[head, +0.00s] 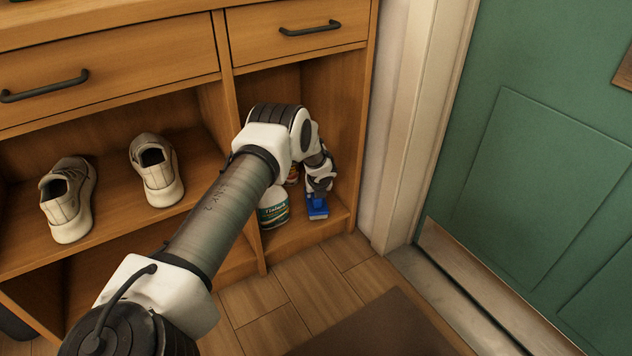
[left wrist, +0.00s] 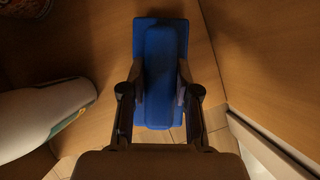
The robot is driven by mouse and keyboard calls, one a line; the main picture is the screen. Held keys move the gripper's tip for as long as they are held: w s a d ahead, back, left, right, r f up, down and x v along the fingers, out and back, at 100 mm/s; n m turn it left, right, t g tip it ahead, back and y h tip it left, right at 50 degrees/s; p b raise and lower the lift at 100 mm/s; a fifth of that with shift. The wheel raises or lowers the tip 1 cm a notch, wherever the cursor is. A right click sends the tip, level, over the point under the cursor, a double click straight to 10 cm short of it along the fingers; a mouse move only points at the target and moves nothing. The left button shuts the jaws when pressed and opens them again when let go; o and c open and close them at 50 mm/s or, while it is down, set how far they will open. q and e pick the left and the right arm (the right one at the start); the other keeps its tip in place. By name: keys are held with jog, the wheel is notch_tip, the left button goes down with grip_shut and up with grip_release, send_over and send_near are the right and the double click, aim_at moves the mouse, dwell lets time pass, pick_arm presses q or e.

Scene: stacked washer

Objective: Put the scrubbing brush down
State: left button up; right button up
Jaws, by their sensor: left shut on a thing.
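The blue scrubbing brush (head: 317,208) is in the right lower compartment of the wooden cabinet, close to its floor near the front edge. I cannot tell whether it touches that floor. My left gripper (head: 318,188) is shut on the brush from above. In the left wrist view the brush (left wrist: 160,60) sits between the two fingers of the left gripper (left wrist: 160,97), its flat blue back towards the camera. The brush's underside is hidden. My right gripper is in neither view.
The cabinet's right wall (head: 352,110) is close on the right. Two shoes (head: 158,170) stand in the left compartment. A green door (head: 550,150) is at the right.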

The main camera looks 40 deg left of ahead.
pick_arm(q)
jog(key=shift+f, duration=0.15)
grip_shut()
jog(key=shift+f, duration=0.2)
jog(key=o, duration=1)
grip_release()
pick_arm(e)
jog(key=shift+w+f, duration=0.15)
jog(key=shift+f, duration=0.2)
